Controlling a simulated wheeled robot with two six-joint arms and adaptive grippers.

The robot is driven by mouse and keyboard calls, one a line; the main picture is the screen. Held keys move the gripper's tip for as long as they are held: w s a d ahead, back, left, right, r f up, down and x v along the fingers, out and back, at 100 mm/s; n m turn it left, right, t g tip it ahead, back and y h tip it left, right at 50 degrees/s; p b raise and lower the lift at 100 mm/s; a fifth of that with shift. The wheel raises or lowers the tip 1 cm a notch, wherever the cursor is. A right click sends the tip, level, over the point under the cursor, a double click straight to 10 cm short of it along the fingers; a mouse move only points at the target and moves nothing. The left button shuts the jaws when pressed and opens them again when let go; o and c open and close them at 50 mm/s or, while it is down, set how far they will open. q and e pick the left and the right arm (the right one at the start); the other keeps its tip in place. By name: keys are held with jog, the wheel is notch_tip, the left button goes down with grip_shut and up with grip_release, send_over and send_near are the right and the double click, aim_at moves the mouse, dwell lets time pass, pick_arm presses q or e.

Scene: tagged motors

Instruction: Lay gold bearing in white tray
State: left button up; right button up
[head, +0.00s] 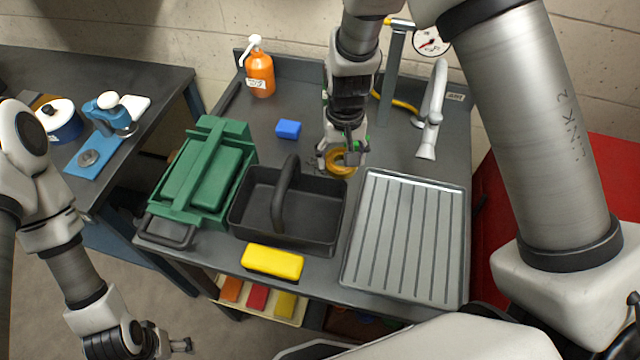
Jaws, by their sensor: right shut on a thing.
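The gold bearing (341,168), a ring, is at my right gripper (341,158), which points down and is shut on it. The gripper hides part of the ring. I cannot tell whether the ring touches the dark bench top. No clearly white tray stands on the bench. A light grey ribbed tray (405,240) lies to the right and nearer, empty. A pale shallow tray (305,312) sits below the bench front with coloured blocks in it. My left gripper (185,346) is low at the bottom left, away from the bench; its jaw opening is unclear.
A black carrier with a handle (240,222) and a green toolbox (205,180) stand left of the grey tray. A yellow block (272,262) lies at the front edge, a blue block (288,129) farther back. An orange bottle (260,75) and a faucet (435,105) stand behind.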

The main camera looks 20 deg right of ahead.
aim_at(337, 175)
jog(key=f, duration=0.2)
jog(key=w+f, duration=0.1)
jog(key=f, duration=0.2)
jog(key=w+f+p, duration=0.1)
jog(key=f, duration=0.2)
jog(key=shift+w+a, duration=0.1)
jog(key=shift+a, duration=0.05)
jog(key=c, duration=0.4)
jog(key=shift+o, duration=0.2)
jog(key=shift+s+f, duration=0.1)
jog(key=shift+s, duration=0.35)
jog(key=o, duration=1.7)
jog(key=shift+w+f, duration=0.2)
jog(key=shift+w, duration=0.05)
pick_arm(q)
jog(key=shift+w, duration=0.55)
pick_arm(e)
jog(key=shift+o, duration=0.2)
jog(key=shift+s, duration=0.1)
jog(key=shift+r, duration=0.2)
